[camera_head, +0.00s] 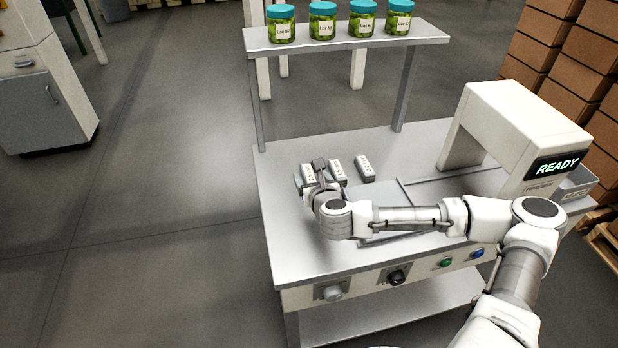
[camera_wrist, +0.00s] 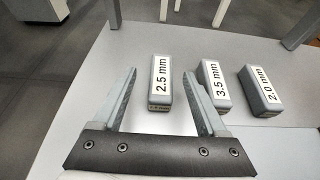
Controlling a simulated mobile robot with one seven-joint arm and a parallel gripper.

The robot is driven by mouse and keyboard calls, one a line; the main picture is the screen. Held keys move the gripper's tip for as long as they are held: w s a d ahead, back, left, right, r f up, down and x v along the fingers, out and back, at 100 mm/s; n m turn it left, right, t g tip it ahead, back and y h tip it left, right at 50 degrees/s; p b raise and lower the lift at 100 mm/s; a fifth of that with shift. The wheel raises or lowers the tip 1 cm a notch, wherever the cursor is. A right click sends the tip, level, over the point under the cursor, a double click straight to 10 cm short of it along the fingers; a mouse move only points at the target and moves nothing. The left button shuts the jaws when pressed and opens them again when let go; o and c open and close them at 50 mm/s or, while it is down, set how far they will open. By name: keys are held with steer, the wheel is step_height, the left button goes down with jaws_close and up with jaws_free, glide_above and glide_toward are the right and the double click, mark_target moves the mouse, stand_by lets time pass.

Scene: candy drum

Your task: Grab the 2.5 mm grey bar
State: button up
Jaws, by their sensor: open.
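The 2.5 mm grey bar (camera_wrist: 160,84) is the leftmost of three labelled bars in the wrist view. It lies on the table, its white label facing up. My gripper (camera_wrist: 160,72) is open, one finger to the left of this bar and one to its right, with nothing held. Whether the fingers are down at bar height is hard to tell. In the head view the leftmost bar (camera_head: 308,174) is partly hidden by my gripper (camera_head: 319,168); its label is too small to read.
The 3.5 mm bar (camera_wrist: 215,84) lies close beside my right finger, with the 2.0 mm bar (camera_wrist: 262,92) further right. A shelf (camera_head: 345,43) with several candy jars stands behind. A white machine reading READY (camera_head: 515,125) stands at the right. The table's left part is clear.

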mark_target(309, 173)
steer(key=x, duration=0.4)
steer(key=shift+d+f, duration=0.15)
steer(key=shift+f, duration=0.1)
steer(key=shift+c, duration=0.3)
jaws_close()
